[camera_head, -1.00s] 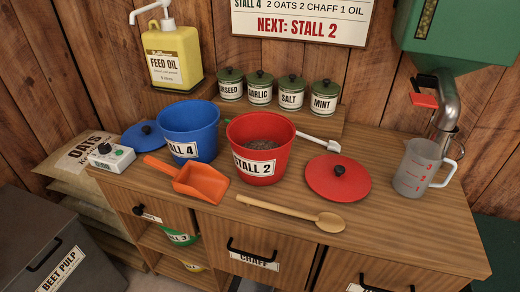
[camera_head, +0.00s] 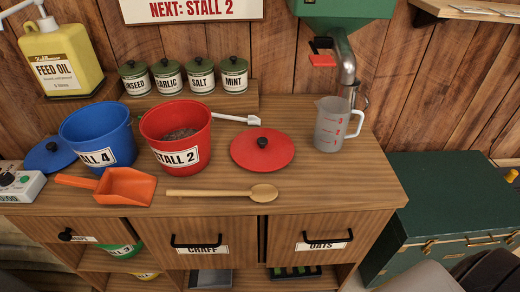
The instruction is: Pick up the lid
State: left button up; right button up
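A round red lid (camera_head: 275,155) with a black knob lies flat on the wooden counter, right of the red bucket. The red bucket (camera_head: 165,125), labelled STALL 2, is uncovered and has dark grainy feed inside. A blue lid (camera_head: 42,160) with a black knob lies at the left, partly hidden behind the blue bucket (camera_head: 97,128), labelled STALL 4. Neither of my grippers shows in the head view.
A wooden spoon (camera_head: 220,193) and an orange scoop (camera_head: 127,187) lie in front of the buckets. A measuring jug (camera_head: 331,130) stands right of the red lid, beneath a green dispenser's spout. Lidded jars (camera_head: 201,78) line the back shelf. A green chest (camera_head: 440,200) stands at the right.

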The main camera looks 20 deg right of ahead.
aim_at(259, 151)
jog(key=k+l+u, duration=0.1)
jog(key=l, duration=0.6)
jog(key=k+l+u, duration=0.15)
jog(key=l, duration=0.2)
jog(key=k+l, duration=0.1)
jog(key=l, duration=0.25)
jog(key=k+l+u, duration=0.15)
jog(key=l, duration=0.2)
